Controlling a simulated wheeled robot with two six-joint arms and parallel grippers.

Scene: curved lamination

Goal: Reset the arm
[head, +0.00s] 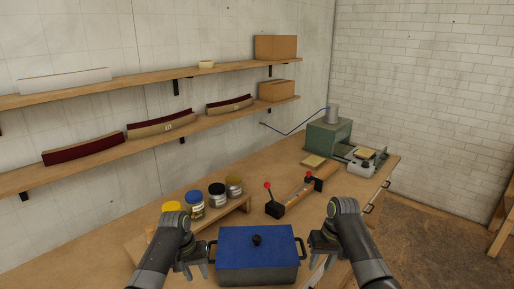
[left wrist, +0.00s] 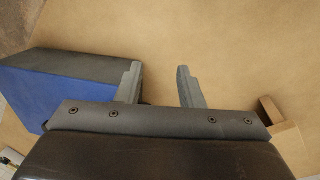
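My left gripper (head: 196,271) is at the left side of a blue-lidded box (head: 258,268) in the head view. In the left wrist view the gripper (left wrist: 158,88) is open with nothing between its two fingers, over the bare bench top. My right gripper (head: 318,258) is beside the box's right handle in the head view. Its fingers are partly hidden, so its opening and any contact with the handle cannot be told.
Several jars, one with a blue lid (head: 194,198), stand on a low wooden riser (head: 231,213) behind the box. A green machine (head: 328,137) stands at the far right of the bench (head: 150,209).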

